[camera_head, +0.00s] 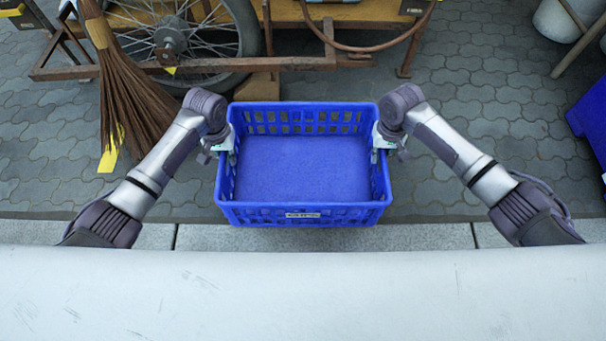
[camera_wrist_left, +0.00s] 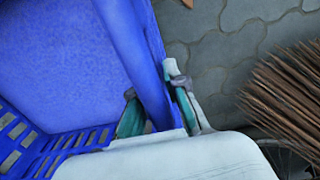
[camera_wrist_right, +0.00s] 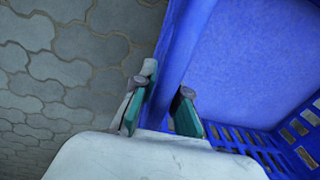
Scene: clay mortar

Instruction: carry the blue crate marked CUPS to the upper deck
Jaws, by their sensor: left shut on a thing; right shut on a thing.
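The blue crate (camera_head: 302,213) with a small label on its near wall hangs between my two arms in the head view. It looks empty, with a plain blue floor. My left gripper (camera_head: 228,142) is shut on the crate's left wall, and the left wrist view shows its fingers (camera_wrist_left: 158,108) on both sides of the rim (camera_wrist_left: 140,50). My right gripper (camera_head: 378,140) is shut on the right wall, with its fingers (camera_wrist_right: 160,105) astride the rim (camera_wrist_right: 180,50) in the right wrist view. The crate looks roughly level. An upper deck cannot be made out for certain.
A wooden cart (camera_head: 290,14) with a spoked wheel (camera_head: 205,45) stands behind the crate. A broom (camera_head: 130,85) leans at the left. Another blue crate (camera_head: 592,125) is at the right edge. A pale surface (camera_head: 300,295) fills the front. Paving (camera_head: 480,100) lies open at right.

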